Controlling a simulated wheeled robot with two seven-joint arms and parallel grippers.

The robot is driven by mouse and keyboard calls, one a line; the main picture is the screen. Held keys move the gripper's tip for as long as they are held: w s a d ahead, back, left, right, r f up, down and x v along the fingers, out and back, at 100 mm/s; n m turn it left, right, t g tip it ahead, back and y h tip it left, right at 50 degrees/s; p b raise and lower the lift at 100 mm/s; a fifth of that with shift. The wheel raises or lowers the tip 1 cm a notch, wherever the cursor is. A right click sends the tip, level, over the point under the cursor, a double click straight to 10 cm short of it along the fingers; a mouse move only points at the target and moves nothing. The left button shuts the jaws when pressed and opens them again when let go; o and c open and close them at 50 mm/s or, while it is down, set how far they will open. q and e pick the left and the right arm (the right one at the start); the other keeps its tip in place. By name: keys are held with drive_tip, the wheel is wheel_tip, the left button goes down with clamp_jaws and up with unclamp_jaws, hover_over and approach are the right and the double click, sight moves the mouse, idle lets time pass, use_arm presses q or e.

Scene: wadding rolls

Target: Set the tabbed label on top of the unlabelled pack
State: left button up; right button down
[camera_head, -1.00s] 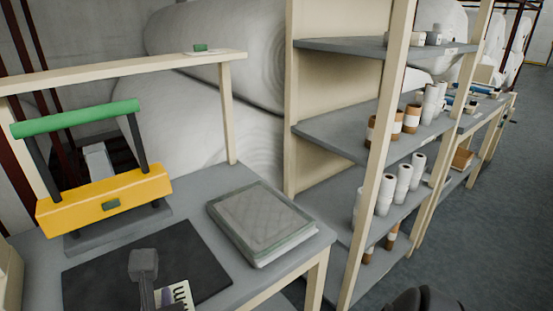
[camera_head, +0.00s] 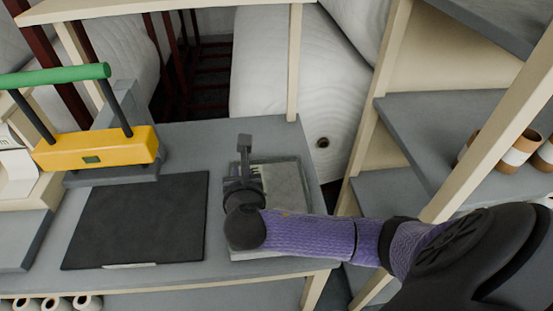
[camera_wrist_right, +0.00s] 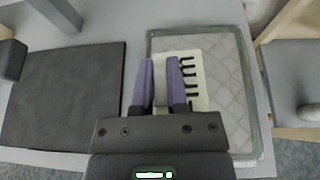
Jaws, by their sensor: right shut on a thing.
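The unlabelled pack (camera_head: 290,190) is a flat, clear-wrapped quilted pad lying on the grey bench, partly hidden by my right arm in the head view. In the right wrist view the pack (camera_wrist_right: 228,95) shows its quilting and grey-green border. My right gripper (camera_wrist_right: 160,78) is shut on the upright tab of the white label with black marks (camera_wrist_right: 198,82). In the head view my right gripper (camera_head: 243,190) is over the pack's left part. The label lies flat over the pack's left-middle area; I cannot tell whether it touches. My left gripper is not in view.
A black mat (camera_head: 135,220) lies left of the pack. A yellow press with a green bar (camera_head: 95,150) stands behind the mat. A shelf post (camera_head: 295,65) rises behind the pack, and shelving (camera_head: 440,130) with rolls stands to the right.

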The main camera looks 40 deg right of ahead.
sight(259, 166)
drive_tip(key=shift+m+h, duration=0.3)
drive_tip(key=shift+h, duration=0.1)
drive_tip(key=d, duration=0.1)
drive_tip(key=w+d, duration=0.1)
drive_tip(key=d, duration=0.1)
drive_tip(key=d+f+p, duration=0.1)
drive_tip(key=d, duration=0.1)
drive_tip(key=shift+w, duration=0.15)
wheel_tip(259, 166, down, 10)
drive_tip(key=b, duration=0.5)
drive_tip(key=shift+r, duration=0.15)
drive_tip(key=c, duration=0.6)
unclamp_jaws()
drive_tip(key=shift+c, duration=0.2)
drive_tip(key=shift+r, duration=0.1)
drive_tip(key=p+v, duration=0.4)
drive_tip(key=v, duration=0.7)
drive_tip(key=shift+r+p, duration=0.25)
drive_tip(key=shift+p, duration=0.1)
drive_tip(key=shift+s+a+r, duration=0.1)
drive_tip(key=shift+s+a, duration=0.15)
drive_tip(key=shift+s, duration=0.15)
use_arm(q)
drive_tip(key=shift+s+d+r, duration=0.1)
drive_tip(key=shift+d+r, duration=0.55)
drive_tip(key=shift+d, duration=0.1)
